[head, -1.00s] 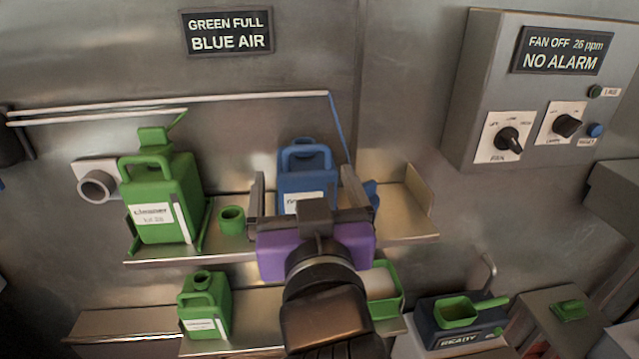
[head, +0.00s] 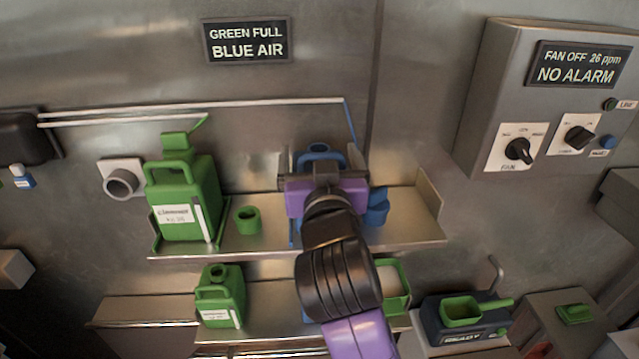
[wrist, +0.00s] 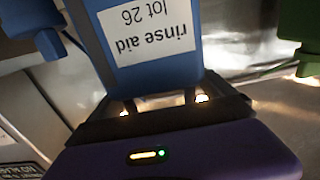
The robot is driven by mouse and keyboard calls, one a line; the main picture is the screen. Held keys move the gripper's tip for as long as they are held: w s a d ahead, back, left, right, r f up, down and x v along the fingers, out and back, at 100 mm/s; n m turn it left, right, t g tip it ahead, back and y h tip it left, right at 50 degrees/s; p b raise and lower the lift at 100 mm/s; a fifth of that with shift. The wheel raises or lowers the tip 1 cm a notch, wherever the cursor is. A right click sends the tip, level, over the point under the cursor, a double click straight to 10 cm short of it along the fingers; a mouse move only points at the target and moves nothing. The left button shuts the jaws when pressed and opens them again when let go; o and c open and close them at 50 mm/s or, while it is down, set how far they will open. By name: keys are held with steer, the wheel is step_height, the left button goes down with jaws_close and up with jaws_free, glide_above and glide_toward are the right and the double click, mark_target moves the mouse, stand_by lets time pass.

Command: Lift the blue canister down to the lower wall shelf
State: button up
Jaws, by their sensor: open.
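The blue canister (head: 320,151) stands on the upper wall shelf (head: 415,212). In the head view my gripper and arm hide most of it, leaving its top and handle. My gripper (head: 326,172) is open, directly in front of it. In the wrist view the canister (wrist: 150,72) fills the space just ahead of the purple palm, its "rinse aid lot 26" label upside down. I cannot tell whether the fingers touch its sides. The lower wall shelf (head: 272,302) lies below, with a bare stretch between its green items, partly behind my arm.
A large green canister (head: 180,205) and green cup (head: 247,221) stand left on the upper shelf; a small blue item (head: 377,207) is close right. A thin rail (head: 250,106) runs above.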

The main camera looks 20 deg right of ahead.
steer(key=shift+w+d, duration=0.1)
steer(key=shift+w, duration=0.25)
steer(key=shift+c, duration=0.4)
steer(key=shift+f, duration=0.1)
steer(key=c, duration=1.8)
steer(key=shift+c, duration=0.7)
